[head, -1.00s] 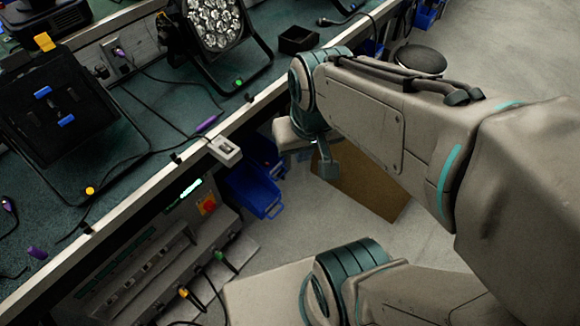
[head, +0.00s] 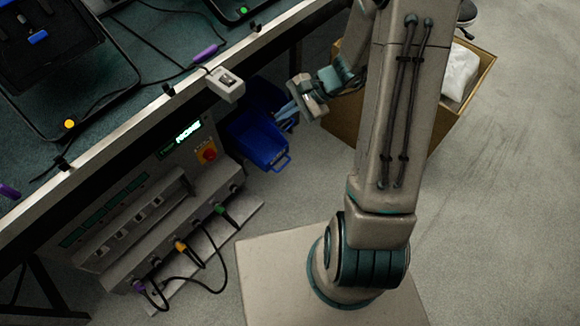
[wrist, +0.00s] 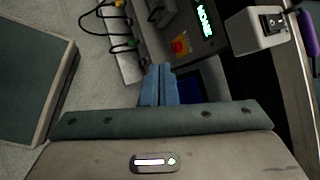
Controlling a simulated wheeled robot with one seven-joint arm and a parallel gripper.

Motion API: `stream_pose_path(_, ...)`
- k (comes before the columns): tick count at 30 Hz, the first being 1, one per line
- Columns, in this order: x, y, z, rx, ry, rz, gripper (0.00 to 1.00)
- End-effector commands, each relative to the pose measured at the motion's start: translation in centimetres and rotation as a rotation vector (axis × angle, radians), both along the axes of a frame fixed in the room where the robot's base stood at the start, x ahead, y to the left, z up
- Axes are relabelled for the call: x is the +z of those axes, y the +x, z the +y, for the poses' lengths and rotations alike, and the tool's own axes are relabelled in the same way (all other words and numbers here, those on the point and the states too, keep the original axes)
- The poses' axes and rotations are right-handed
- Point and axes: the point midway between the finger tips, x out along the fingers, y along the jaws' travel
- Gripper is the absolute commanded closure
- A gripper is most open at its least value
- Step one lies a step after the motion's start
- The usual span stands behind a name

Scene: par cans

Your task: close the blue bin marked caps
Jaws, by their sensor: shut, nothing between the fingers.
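A blue bin (head: 252,143) juts out below the bench edge in the head view, with a handle loop at its front right. More blue plastic (head: 262,92) shows behind it under the bench. I cannot read any caps marking. My gripper (head: 280,114) is beside the bin's right side, pointing left toward the blue parts; I cannot tell whether it touches them. In the wrist view the fingers of my gripper (wrist: 158,70) are together and empty. Part of the dark blue bin (wrist: 187,86) shows just right of them, mostly hidden by my gripper's body.
A grey control panel with a red switch (head: 207,153) and plugged cables stands left of the bin. A small grey box (head: 225,84) hangs at the bench edge above it. A cardboard box (head: 345,118) stands right of my gripper. Floor in front is clear.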

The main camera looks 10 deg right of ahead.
Motion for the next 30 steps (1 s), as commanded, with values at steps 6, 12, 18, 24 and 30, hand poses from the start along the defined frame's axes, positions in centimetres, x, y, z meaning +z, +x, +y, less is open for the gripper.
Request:
stream_pose_path(6, -11.6, 3.5, -2.3, -0.312, 0.155, 0.126, 1.0)
stream_pose_path(12, -22.4, 5.3, -5.3, -0.612, 0.259, 0.227, 1.0)
stream_pose_path(18, -33.5, 4.9, -8.5, -0.91, 0.321, 0.325, 1.0)
stream_pose_path(24, -41.1, 3.3, -10.6, -1.12, 0.341, 0.39, 1.0)
stream_pose_path(30, -43.9, 2.6, -11.3, -1.199, 0.344, 0.413, 1.0)
